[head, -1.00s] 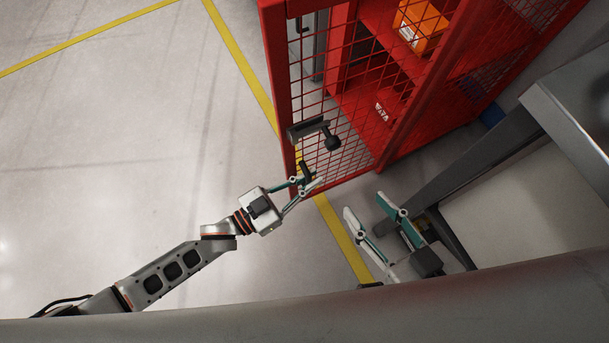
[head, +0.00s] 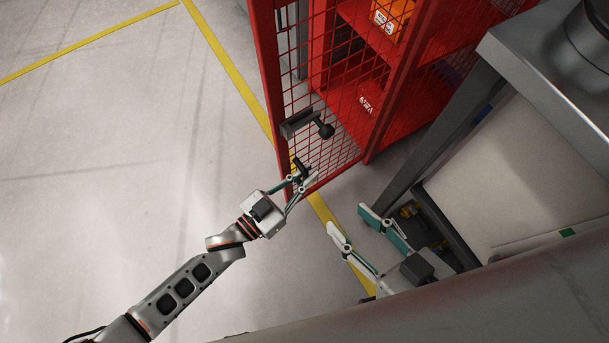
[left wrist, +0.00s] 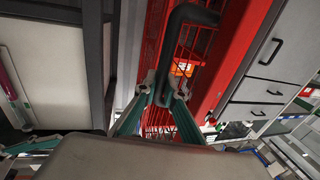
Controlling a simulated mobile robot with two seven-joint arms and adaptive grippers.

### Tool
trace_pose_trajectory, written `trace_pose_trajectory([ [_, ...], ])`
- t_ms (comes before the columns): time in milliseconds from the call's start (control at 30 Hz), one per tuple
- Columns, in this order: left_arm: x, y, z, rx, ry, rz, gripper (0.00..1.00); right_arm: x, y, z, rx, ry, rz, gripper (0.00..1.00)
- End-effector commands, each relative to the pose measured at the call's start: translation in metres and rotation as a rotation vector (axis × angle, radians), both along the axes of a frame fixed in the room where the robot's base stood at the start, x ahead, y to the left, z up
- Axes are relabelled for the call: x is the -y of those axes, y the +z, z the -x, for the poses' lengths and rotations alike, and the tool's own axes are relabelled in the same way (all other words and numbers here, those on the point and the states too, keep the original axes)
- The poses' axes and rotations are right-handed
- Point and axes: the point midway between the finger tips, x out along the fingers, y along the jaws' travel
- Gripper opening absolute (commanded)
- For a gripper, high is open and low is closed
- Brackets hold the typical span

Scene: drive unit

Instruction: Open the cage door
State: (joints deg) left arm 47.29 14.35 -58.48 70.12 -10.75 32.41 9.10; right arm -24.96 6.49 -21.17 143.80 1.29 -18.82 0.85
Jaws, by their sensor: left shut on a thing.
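The red mesh cage door (head: 345,133) stands at the upper middle of the head view. It carries a black latch plate with a round knob (head: 325,131) and, below, a black handle (head: 301,166). My left gripper (head: 303,178) is shut on the handle's lower part. In the left wrist view, the black bent handle (left wrist: 176,45) runs down between the two fingertips (left wrist: 165,92), with red mesh behind. How far the door stands from its frame is hard to tell. My right gripper (head: 350,219) is open and empty, lower right of the door.
Red shelves inside the cage hold an orange box (head: 391,18). A grey metal table or machine (head: 520,55) stands at the right, close to my right gripper. Yellow floor lines (head: 225,62) pass beside the door. The floor on the left is clear.

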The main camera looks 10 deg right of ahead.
Motion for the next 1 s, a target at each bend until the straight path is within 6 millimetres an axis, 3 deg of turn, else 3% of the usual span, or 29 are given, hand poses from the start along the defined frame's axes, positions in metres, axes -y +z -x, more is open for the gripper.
trace_pose_trajectory([
  [300, -0.003, -0.002, 0.000, -0.001, 0.003, -0.004, 0.00, 0.001, 0.001, -0.001, 0.003, 0.000, 0.001, 0.40],
  [333, -0.003, -0.002, 0.000, -0.001, 0.003, -0.004, 0.12, 0.001, 0.001, -0.001, 0.004, 0.001, 0.002, 0.40],
  [400, -0.003, -0.002, 0.000, -0.001, 0.003, -0.004, 0.27, 0.001, 0.000, -0.001, 0.004, 0.003, 0.003, 0.40],
  [767, -0.003, -0.001, 0.001, -0.001, 0.002, -0.002, 0.27, 0.002, -0.001, 0.000, 0.002, 0.004, 0.007, 0.40],
  [1000, -0.030, -0.002, 0.016, -0.002, 0.002, -0.002, 0.27, 0.001, 0.000, 0.000, 0.002, 0.003, 0.005, 0.40],
])
